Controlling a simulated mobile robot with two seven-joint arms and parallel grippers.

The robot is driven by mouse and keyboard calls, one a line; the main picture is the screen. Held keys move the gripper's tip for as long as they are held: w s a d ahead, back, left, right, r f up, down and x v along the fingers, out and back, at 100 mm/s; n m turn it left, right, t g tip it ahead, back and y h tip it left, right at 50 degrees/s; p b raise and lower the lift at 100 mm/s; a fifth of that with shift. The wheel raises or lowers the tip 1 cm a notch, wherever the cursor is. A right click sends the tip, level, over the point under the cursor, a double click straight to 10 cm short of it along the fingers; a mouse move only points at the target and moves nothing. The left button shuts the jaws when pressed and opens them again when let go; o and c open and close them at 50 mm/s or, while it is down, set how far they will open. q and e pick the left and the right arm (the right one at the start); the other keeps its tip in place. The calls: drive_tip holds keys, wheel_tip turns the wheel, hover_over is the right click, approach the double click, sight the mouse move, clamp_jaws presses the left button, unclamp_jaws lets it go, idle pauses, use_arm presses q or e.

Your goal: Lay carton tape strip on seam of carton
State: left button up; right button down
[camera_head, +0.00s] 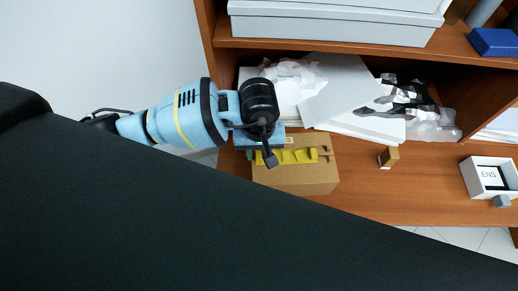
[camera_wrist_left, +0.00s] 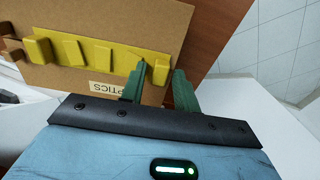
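The brown carton (camera_head: 318,177) stands on the wooden shelf in the head view. It also shows in the left wrist view (camera_wrist_left: 105,22), with a partly hidden printed label. A yellow strip with raised tabs (camera_head: 300,156) lies across the carton's top; it also shows in the left wrist view (camera_wrist_left: 72,54). My left gripper (camera_head: 270,160) is over the strip's left end in the head view. In the wrist view its green fingers (camera_wrist_left: 161,72) stand slightly apart, with a yellow end tab between them. I cannot tell whether they press on it. My right gripper is not in view.
Behind the carton, white sheets (camera_head: 340,90) and crumpled wrapping (camera_head: 432,124) fill the lower compartment. A small brown box (camera_head: 389,157) and a white open box (camera_head: 480,180) stand to the right. The shelf (camera_head: 375,200) has bare wood between them.

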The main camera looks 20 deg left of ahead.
use_arm(q)
drive_tip(key=shift+o, duration=0.8)
wheel_tip(320, 180, up, 7)
drive_tip(key=shift+r, duration=0.45)
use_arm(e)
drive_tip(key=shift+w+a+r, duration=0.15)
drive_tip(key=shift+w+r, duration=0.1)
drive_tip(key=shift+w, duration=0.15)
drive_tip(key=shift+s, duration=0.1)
